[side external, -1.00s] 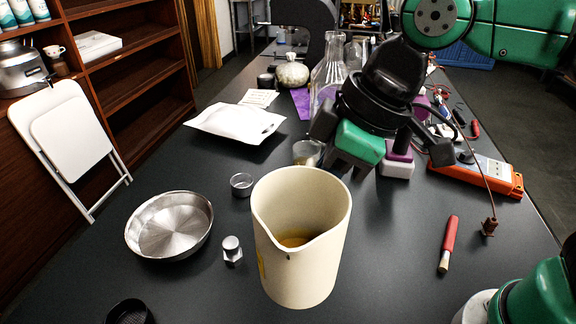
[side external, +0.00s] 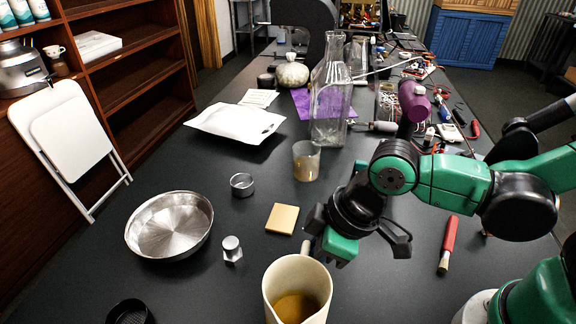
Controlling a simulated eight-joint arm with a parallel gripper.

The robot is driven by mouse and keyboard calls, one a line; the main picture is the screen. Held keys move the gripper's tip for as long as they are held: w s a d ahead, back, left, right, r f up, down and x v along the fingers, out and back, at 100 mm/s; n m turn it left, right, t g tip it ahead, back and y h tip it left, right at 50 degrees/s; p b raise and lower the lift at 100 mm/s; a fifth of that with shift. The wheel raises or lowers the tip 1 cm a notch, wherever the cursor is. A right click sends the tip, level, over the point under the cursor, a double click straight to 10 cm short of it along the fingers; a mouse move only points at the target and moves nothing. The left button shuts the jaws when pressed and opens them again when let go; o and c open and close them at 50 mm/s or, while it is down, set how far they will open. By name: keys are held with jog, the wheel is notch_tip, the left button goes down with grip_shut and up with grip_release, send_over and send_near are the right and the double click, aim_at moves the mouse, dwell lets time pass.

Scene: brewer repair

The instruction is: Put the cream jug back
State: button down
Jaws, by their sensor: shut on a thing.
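The cream jug (side external: 273,292) is at the bottom edge of the side external view, with some brown-yellow liquid in it. Its rim and spout show, but its lower part is cut off by the frame, so I cannot tell whether it touches the table. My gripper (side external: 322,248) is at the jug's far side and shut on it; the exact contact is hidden. A square wooden pad (side external: 283,218) lies bare on the dark table, just beyond the jug.
A metal bowl (side external: 169,226), a hex weight (side external: 231,249) and a small metal cup (side external: 242,184) stand left of the pad. A beaker (side external: 306,162) and glass bottle (side external: 330,108) stand behind it. A red-handled brush (side external: 448,245) lies right.

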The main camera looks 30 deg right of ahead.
jog(key=shift+f, duration=1.35)
jog(key=c, duration=0.8)
grip_release()
jog(key=shift+f, duration=0.15)
jog(key=shift+c, duration=0.2)
